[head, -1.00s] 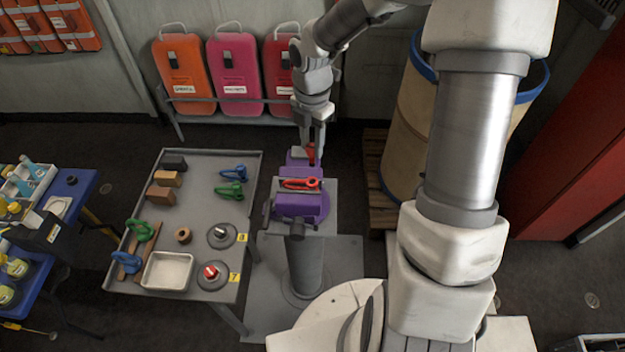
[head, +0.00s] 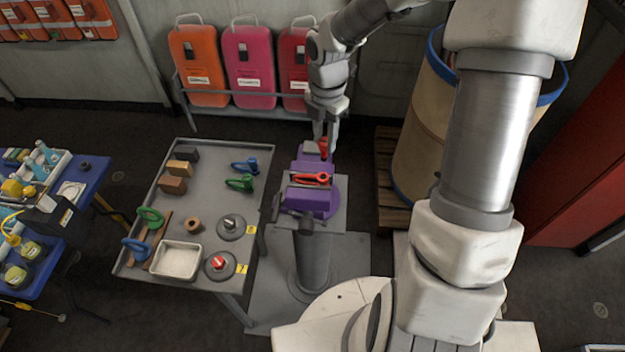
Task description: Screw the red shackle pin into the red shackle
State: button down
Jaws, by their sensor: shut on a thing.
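The red shackle (head: 311,178) lies across the jaws of a purple vise (head: 320,202), which stands on a grey pedestal. My gripper (head: 325,142) points down just behind the shackle, over the back part of the vise. It is shut on a small red piece, which looks like the red shackle pin (head: 322,148). The pin appears apart from the shackle, but its thread and the shackle's holes are too small to make out. The fingers partly hide the pin.
A grey table (head: 212,205) left of the vise holds blue and green shackles, blocks, a white tray (head: 177,260) and two round discs with numbered tags. Coloured cases (head: 248,65) stand behind. A large barrel (head: 425,110) on a pallet stands right of the vise.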

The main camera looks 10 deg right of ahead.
aim_at(324, 156)
jog(key=shift+r, duration=1.35)
notch_tip(324, 156, down, 9)
jog(key=b, duration=0.5)
jog(key=shift+r, duration=0.1)
jog(key=shift+p, duration=0.5)
dwell(1.1)
jog(key=shift+f+b, duration=0.5)
jog(key=shift+f, duration=1.05)
dwell(2.5)
